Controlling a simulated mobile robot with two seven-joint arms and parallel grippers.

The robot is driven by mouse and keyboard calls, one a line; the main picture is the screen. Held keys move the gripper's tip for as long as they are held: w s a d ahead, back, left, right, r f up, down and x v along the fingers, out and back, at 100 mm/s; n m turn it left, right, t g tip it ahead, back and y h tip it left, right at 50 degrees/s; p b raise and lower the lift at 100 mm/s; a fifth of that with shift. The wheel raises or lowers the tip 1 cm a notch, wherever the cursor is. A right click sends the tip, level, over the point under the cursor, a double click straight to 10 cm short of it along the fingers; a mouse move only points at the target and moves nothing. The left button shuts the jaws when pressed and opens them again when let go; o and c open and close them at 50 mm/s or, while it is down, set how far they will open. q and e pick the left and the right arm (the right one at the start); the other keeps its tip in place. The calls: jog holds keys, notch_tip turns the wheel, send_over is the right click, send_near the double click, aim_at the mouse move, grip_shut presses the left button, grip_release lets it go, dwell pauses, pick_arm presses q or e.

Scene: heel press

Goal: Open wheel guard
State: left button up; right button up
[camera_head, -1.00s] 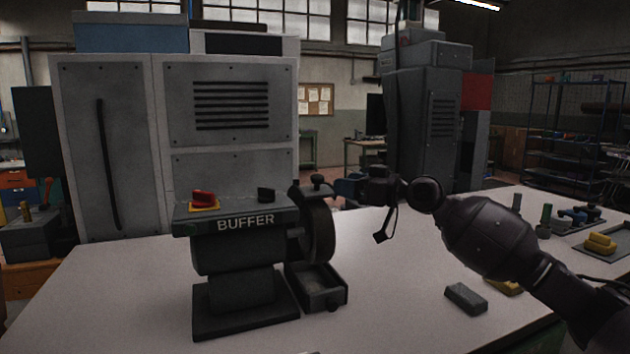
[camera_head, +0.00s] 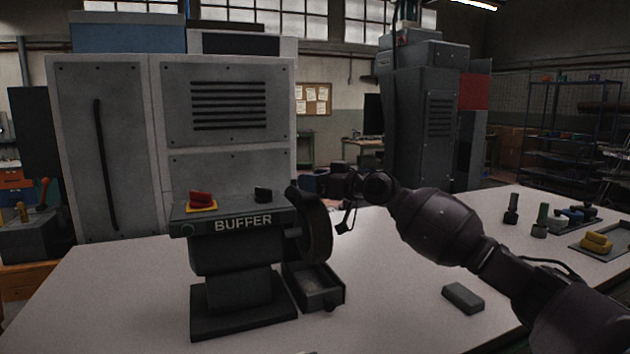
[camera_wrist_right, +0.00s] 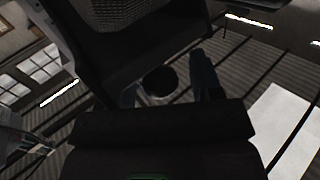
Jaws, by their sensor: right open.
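The buffer (camera_head: 235,270) stands on the white bench, with a red switch (camera_head: 200,198) and a dark button on top. Its wheel and dark guard (camera_head: 314,226) are at its right end; I cannot clearly tell guard from wheel. My right gripper (camera_head: 346,217) is just right of the wheel, fingers hanging down, open. I cannot tell whether it touches the guard. In the right wrist view, a round dark knob-like piece (camera_wrist_right: 160,82) shows beside a finger; most of that view is dark. My left gripper is not in view.
An open tray (camera_head: 316,288) sits below the wheel. A grey block (camera_head: 463,297) lies on the bench (camera_head: 400,320) near my right arm. Yellow blocks (camera_head: 596,241) and small tools are at the far right. The front middle of the bench is clear.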

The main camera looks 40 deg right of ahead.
jog(key=shift+c, duration=0.3)
grip_shut()
